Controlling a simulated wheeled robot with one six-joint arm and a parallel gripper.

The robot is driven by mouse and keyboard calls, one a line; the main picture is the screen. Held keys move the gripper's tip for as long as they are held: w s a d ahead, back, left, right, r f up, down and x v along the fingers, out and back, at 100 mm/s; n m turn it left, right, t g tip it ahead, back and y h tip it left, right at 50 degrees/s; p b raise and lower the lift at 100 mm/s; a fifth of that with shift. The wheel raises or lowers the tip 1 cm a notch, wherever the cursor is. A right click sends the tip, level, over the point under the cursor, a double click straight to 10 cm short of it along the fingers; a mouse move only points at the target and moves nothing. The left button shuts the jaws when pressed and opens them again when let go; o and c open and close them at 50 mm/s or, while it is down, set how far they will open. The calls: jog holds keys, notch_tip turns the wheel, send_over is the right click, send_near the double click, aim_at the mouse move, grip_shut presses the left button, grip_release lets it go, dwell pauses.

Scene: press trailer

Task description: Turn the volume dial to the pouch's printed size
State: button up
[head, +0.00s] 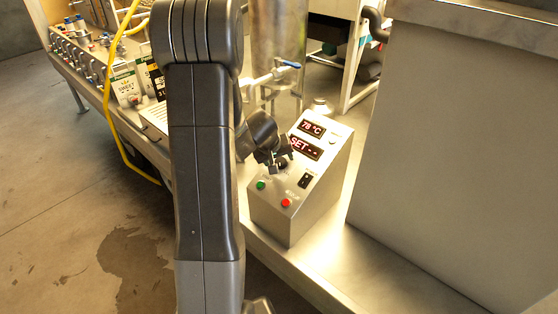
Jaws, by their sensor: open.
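A sloped metal control box (290,215) stands on the trailer deck. Its upper display (311,128) reads 78 °C and its lower display (305,148) reads "SET" followed by dashes. My gripper (280,162) is open at the left edge of the panel, just below the lower display. A dark round shape there may be the dial, but the gripper covers it, so its setting and any contact cannot be told. A pouch or carton marked "SWEET" (124,88) stands at the left; its size is unreadable. A black one beside it (157,80) shows "3 L", partly behind my arm.
The panel also has a green button (261,185), a red button (286,203) and a black rocker switch (305,180). A steel tank (278,40) with a blue-handled valve (287,66) rises behind. A large metal housing (455,130) bounds the right. A yellow hose (112,110) hangs at left.

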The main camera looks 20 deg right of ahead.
jog(key=shift+w+d+f, duration=0.1)
jog(key=shift+f, duration=0.1)
jog(key=c, duration=1)
jog(key=shift+r+n+p, duration=0.1)
jog(key=shift+n+p, duration=0.45)
jog(key=shift+n, duration=0.45)
jog(key=shift+n+p, duration=0.35)
jog(key=shift+n, duration=0.55)
jog(key=o, duration=1)
